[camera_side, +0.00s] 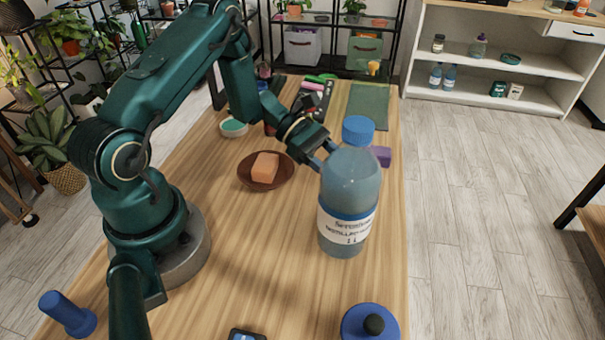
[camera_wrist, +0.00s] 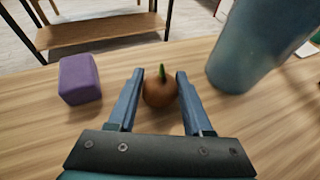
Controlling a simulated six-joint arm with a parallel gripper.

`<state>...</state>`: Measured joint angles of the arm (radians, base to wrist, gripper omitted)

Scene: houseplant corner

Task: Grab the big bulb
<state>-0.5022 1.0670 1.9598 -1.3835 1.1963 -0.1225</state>
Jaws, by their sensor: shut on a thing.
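A round brown bulb (camera_wrist: 159,91) with a green sprout on top sits between the two fingers of my gripper (camera_wrist: 156,95) in the wrist view. The fingers are shut on its sides. In the side view my gripper (camera_side: 321,160) reaches down over the table just behind a large bottle, and the bulb is hidden there behind the bottle. No second bulb can be made out.
The blue-capped bottle (camera_side: 348,195) stands close beside my gripper; it also shows in the wrist view (camera_wrist: 262,45). A purple block (camera_wrist: 80,80) lies on the other side. A brown dish (camera_side: 247,181) holds an orange block. The wooden table's (camera_side: 270,260) front middle is mostly clear.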

